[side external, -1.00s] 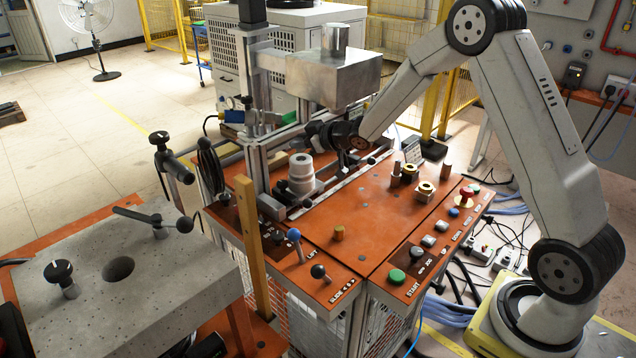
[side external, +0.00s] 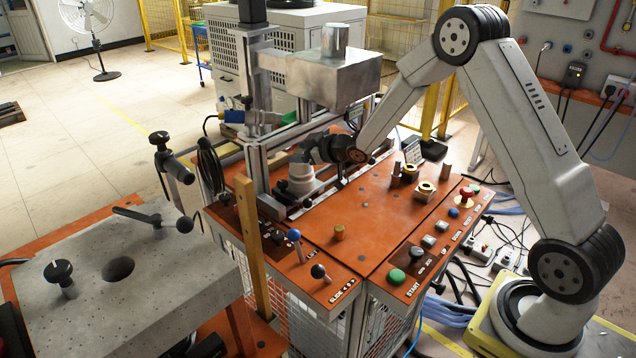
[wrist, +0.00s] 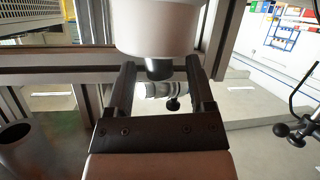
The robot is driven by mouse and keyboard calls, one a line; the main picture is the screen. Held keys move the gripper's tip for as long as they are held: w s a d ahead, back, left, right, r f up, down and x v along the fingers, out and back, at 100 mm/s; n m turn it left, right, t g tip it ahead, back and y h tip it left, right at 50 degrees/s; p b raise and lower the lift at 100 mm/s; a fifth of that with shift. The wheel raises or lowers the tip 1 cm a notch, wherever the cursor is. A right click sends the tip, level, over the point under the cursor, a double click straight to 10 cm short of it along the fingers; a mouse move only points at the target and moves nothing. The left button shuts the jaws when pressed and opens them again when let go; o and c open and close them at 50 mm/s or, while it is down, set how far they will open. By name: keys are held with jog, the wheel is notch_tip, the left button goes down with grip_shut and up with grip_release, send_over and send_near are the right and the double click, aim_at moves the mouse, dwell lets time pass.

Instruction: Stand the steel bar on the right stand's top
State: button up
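My gripper (wrist: 160,85) shows in the wrist view with its two dark fingers apart. A short dark cylindrical piece (wrist: 158,70) shows between the fingers, with gaps on both sides. It adjoins a large white round body (wrist: 160,35); I cannot tell if this piece is the steel bar. In the side view my gripper (side external: 308,156) is at the top of a white stepped stand (side external: 301,183) and hides that top. A small grey upright cylinder (side external: 396,169) stands on the orange console; it may be the steel bar. No second stand can be made out.
The orange console (side external: 375,220) carries brass rings (side external: 425,190), a brass cylinder (side external: 339,232) and several buttons. A metal column and the heater head (side external: 325,80) rise behind the stand. Levers with blue and black knobs (side external: 294,235) stand in front. The console's middle is mostly clear.

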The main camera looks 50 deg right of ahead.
jog(key=shift+s+r, duration=0.1)
jog(key=v, duration=0.7)
jog(key=shift+s+d, duration=0.15)
jog(key=shift+s, duration=0.1)
dwell(0.4)
jog(key=shift+r, duration=0.15)
dwell(0.3)
jog(key=s+a+f+m+g+h, duration=0.1)
jog(key=s+a+g, duration=0.4)
jog(key=s, duration=0.6)
jog(key=s+a+f+m+g+h, duration=0.1)
jog(key=s+a+g, duration=0.4)
jog(key=s, duration=0.7)
jog(key=shift+s+a+f+m+g, duration=0.25)
jog(key=shift+a+f+m+g, duration=0.15)
jog(key=shift+f+m, duration=0.55)
jog(key=shift+o, duration=0.5)
jog(key=shift+s, duration=0.1)
